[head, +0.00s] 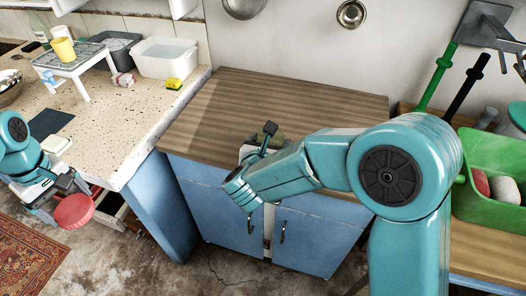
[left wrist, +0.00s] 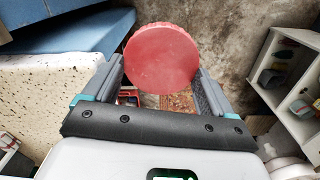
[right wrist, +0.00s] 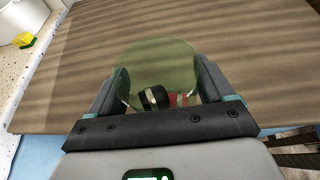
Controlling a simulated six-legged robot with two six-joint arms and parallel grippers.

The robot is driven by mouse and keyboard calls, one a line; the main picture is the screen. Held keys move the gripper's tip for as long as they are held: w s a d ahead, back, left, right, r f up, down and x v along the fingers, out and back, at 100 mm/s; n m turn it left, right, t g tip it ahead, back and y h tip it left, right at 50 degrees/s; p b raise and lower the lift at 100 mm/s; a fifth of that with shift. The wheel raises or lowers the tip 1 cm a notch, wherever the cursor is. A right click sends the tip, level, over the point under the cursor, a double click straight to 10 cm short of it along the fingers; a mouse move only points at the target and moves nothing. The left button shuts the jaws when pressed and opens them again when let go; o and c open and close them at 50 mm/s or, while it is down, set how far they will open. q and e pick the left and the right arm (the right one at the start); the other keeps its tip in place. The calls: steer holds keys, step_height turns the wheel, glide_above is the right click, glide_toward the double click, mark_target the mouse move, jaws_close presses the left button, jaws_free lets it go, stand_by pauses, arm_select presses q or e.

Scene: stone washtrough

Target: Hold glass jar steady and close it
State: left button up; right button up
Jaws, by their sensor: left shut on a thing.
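A round red lid (head: 74,211) is held at the left, over the floor. It also shows face-on in the left wrist view (left wrist: 161,58). My left gripper (head: 68,191) is shut on it. A greenish see-through glass jar (right wrist: 157,62) is between the fingers of my right gripper (right wrist: 161,88). The fingers seem to press on its two sides. A dark thing with a white band and something red show through the glass. In the head view my right forearm hides most of the jar. The lid and the jar are far apart.
A wooden top (head: 230,108) on a blue cabinet (head: 215,200) spans the middle, mostly clear. A speckled counter (head: 115,125) at the left bears a white basin (head: 165,66) and a yellow sponge (head: 174,84). A green caddy (head: 490,213) stands at the right.

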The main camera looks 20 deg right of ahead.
steer(key=shift+r, duration=0.15)
arm_select(q)
step_height(320, 180, up, 3)
steer(key=p, duration=0.2)
steer(key=shift+f+p, duration=0.15)
steer(key=shift+p, duration=0.25)
arm_select(e)
step_height(320, 180, up, 20)
